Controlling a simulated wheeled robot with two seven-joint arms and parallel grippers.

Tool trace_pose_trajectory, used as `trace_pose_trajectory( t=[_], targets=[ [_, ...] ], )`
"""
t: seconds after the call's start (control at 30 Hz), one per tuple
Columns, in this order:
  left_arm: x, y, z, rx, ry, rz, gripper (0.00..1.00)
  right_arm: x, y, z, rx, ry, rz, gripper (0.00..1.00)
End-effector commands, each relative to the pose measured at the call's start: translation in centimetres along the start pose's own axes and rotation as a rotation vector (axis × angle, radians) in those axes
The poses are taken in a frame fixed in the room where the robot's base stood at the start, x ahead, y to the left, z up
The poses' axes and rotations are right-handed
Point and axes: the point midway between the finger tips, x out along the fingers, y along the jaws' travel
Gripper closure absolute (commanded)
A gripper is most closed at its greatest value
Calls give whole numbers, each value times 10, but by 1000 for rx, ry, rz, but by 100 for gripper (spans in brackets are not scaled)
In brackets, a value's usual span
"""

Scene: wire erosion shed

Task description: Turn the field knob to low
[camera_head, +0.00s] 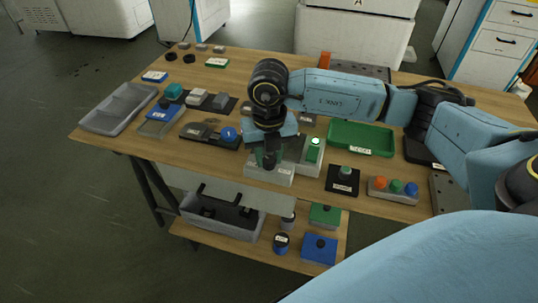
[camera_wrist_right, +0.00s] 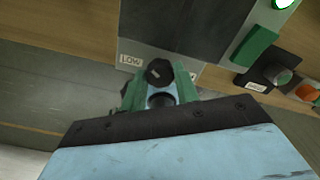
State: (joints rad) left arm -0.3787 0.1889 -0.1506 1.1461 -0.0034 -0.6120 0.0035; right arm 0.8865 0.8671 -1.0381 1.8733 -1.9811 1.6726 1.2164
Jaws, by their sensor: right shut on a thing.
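The field knob (camera_wrist_right: 158,72) is a dark round knob with a pale mark on its face. It sits on a grey panel box (camera_wrist_right: 190,20), which is also in the head view (camera_head: 268,174) at the table's front edge. A white LOW label (camera_wrist_right: 130,60) is left of the knob in the wrist view; another label on the right is partly covered. My right gripper (camera_head: 269,158) reaches down over the box. Its green fingers (camera_wrist_right: 160,88) are shut on the knob, one on each side. Which label the mark points to is unclear. My left gripper is not in view.
A lit green switch (camera_head: 314,150) stands just right of the knob. Further right are a black button box (camera_head: 343,180), a strip of coloured buttons (camera_head: 393,188) and a green tray (camera_head: 361,136). A blue-knobbed unit (camera_head: 212,135) and a grey tray (camera_head: 118,108) lie left.

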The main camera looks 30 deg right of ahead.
Motion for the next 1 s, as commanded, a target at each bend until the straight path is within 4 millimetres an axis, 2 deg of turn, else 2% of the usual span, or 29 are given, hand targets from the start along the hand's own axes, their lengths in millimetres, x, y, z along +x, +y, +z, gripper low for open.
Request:
trace_pose_trajectory(
  t=[0.23,0.67,0.7,0.87,1.0],
  targets=[
    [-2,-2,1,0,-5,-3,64,-1,0,1,-65,-2,0,92],
    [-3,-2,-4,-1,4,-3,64,-1,0,1,-75,-2,1,92],
    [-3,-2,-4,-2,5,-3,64,-1,0,1,-75,-2,1,67],
    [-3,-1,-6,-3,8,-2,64,-1,0,0,-75,-1,1,48],
    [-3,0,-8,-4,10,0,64,0,0,0,-74,-1,0,48]
  ],
)
